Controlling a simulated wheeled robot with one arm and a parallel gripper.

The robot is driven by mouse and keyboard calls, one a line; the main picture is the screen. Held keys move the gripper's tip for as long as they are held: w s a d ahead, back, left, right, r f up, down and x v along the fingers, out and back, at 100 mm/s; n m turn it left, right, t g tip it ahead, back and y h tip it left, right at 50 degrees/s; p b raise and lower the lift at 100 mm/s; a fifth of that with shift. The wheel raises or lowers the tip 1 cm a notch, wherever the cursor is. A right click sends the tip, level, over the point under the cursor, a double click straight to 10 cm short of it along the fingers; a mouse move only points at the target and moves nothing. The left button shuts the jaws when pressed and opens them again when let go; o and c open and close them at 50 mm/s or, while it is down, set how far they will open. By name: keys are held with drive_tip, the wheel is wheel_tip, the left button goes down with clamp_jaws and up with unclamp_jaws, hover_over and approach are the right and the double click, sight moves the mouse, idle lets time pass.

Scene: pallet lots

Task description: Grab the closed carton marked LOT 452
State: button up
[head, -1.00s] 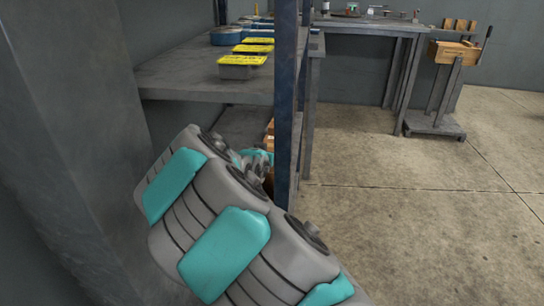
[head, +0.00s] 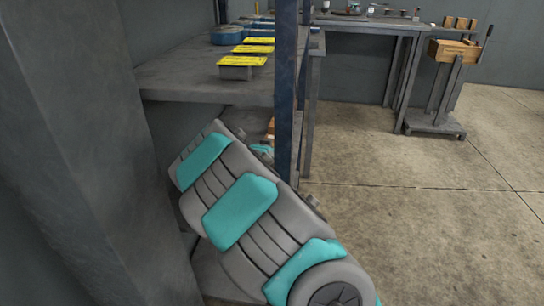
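No carton with a readable LOT 452 mark shows in the head view. A small piece of something brown (head: 270,127) shows on the lower shelf, between my arm and the blue upright; I cannot tell if it is a carton. My arm reaches into the space under the upper shelf and hides most of the lower shelf. My gripper is hidden behind the arm links, so its fingers and anything in them cannot be seen.
The rack's blue upright (head: 287,100) stands close to my arm. The upper shelf (head: 190,82) bears yellow-topped grey tubs (head: 242,67) and a blue container (head: 226,36). Behind are a workbench (head: 365,27) and a stand with a wooden box (head: 454,50). The floor at right is clear.

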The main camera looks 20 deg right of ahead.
drive_tip(key=c, duration=1.3)
